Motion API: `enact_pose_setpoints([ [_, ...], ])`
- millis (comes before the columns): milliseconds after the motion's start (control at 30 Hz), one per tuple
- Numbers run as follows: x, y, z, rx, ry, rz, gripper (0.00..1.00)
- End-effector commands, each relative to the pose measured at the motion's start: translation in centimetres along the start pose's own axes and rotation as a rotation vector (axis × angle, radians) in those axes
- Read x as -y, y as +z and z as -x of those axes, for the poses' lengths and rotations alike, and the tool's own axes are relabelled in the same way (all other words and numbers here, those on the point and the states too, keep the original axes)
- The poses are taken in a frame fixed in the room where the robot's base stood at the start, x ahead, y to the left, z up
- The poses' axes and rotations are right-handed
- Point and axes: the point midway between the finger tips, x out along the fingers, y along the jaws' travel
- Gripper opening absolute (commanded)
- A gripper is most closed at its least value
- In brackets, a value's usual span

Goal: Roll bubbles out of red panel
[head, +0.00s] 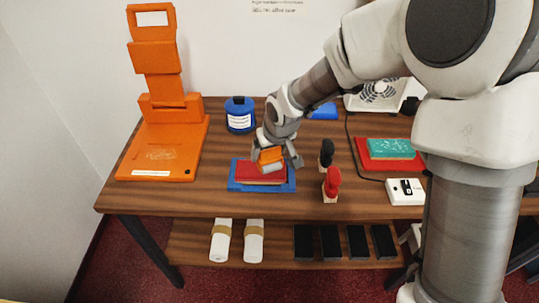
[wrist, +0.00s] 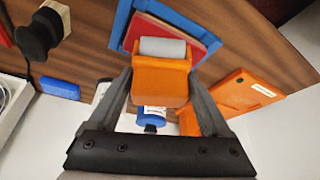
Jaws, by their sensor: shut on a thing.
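The red panel (head: 250,174) lies flat in a blue tray (head: 234,187) at the front middle of the counter. In the wrist view the panel (wrist: 206,42) shows beyond the roller, with the blue tray (wrist: 121,22) around it. My gripper (head: 276,160) is shut on an orange-bodied roller (head: 270,154) over the panel. In the wrist view my gripper's fingers (wrist: 161,78) clasp both sides of the orange body (wrist: 160,84), and the grey cylinder (wrist: 163,48) points at the panel. Whether the cylinder touches the panel I cannot tell. The roller hides part of the panel.
Black-handled (head: 326,153) and red-handled (head: 331,183) stamps stand close on the right. A blue jar (head: 239,116) stands behind left, beside an orange device (head: 160,150). A teal block (head: 390,148) on a red slab and a white switch box (head: 405,191) are further right.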

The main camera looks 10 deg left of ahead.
Motion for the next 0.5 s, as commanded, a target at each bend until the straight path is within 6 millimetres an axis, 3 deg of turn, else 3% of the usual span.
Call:
enact_pose_setpoints([
  [233, 0.0, -1.4, 2.3, -0.002, 0.001, -0.001, 0.30],
  [500, -0.1, -1.7, 2.7, -0.002, 0.002, -0.002, 0.30],
])
